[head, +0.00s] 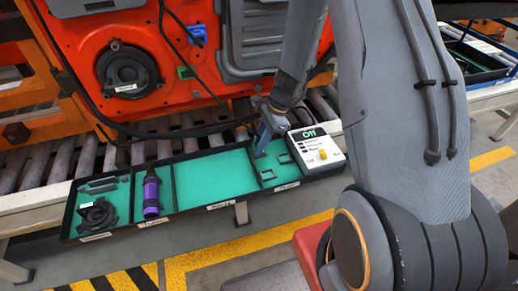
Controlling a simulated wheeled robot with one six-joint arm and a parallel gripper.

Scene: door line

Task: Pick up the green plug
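The green plug (186,72) is a small green piece on the orange door panel (150,110), close to a dark cable. My gripper (262,145) points down over the right part of the black tray (190,216), to the right of the green plug and lower in the picture. One bluish finger shows. The rest is hidden by the arm or too small to read, so I cannot tell whether it is open or shut. I see no contact between the gripper and the green plug.
A blue plug (198,34) sits higher on the panel. The tray holds a purple tool (151,195), a black round part (97,214) and small black brackets; its wide middle compartment is bare. A white box (316,150) with a yellow knob stands at its right end.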

